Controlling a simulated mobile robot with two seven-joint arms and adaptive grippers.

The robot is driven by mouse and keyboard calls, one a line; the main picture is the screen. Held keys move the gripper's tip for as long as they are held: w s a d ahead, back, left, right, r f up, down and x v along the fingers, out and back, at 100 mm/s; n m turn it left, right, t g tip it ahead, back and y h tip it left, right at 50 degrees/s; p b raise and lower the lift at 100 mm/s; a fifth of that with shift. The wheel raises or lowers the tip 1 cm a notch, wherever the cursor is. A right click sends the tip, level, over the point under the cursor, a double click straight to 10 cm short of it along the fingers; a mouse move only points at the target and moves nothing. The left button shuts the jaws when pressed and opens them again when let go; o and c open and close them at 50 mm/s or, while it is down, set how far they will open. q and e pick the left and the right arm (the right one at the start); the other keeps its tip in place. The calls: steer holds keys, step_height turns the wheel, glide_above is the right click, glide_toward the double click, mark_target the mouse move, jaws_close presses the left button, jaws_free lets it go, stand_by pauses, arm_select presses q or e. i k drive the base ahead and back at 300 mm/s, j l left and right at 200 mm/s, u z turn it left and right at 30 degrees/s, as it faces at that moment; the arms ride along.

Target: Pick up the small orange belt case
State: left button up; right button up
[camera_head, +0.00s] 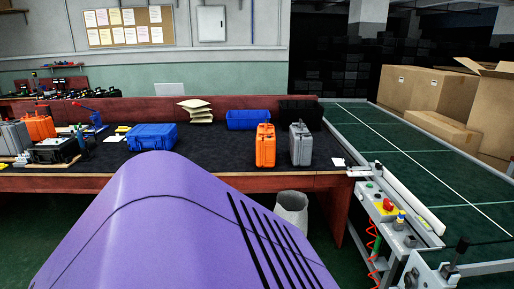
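An orange case (265,146) stands upright on the dark top of the long workbench (210,158), near its front edge and right of the middle. A grey case (300,144) stands upright just to its right. A second orange case (40,127) is at the far left of the bench, among grey and black cases. No case shows on the visible part of the green conveyor (410,158) at the right. Neither of my grippers is in view.
A blue case (152,137) and a blue bin (248,120) are on the bench. A control panel (392,214) is on the conveyor's near end. A pale waste bin (292,210) stands below the bench. Cardboard boxes (424,90) are behind the conveyor. A purple shell hides the lower middle.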

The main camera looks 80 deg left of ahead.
mark_target(266, 139)
steer(key=u, duration=2.55)
